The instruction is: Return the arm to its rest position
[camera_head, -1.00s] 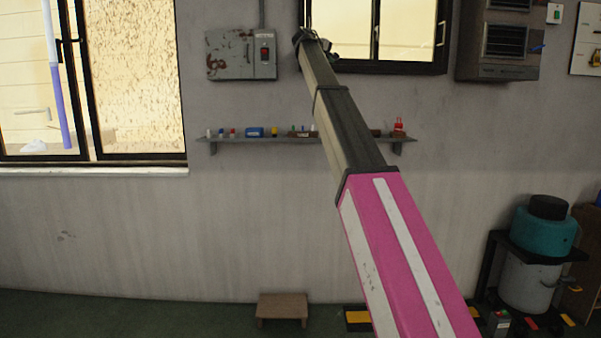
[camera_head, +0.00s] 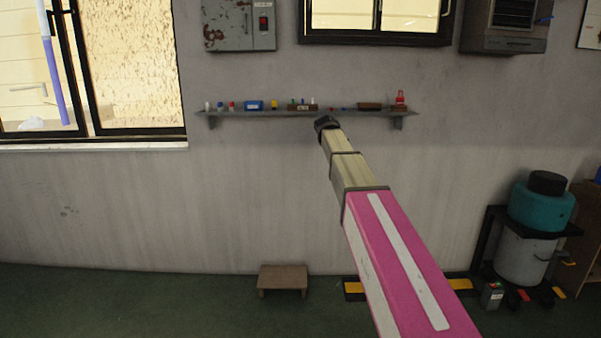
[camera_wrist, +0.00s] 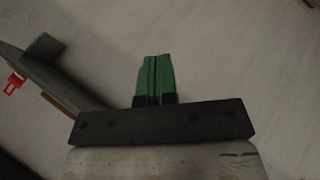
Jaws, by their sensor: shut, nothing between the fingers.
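My gripper (camera_wrist: 153,75) shows in the wrist view as two green fingers lying together on a black crossbar, shut with nothing between them. In the camera_head view my arm reaches from the lower right up toward the wall. The arm's dark tip is just below the shelf's edge in the picture; the fingers cannot be made out there. The distance from the tip to the wall is hard to tell.
A wall shelf (camera_head: 240,114) holds several small items, including a red one (camera_head: 400,98). A wooden stool (camera_head: 283,278) stands on the floor. A teal-topped drum (camera_head: 541,208) is at the right. The floor at left is clear.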

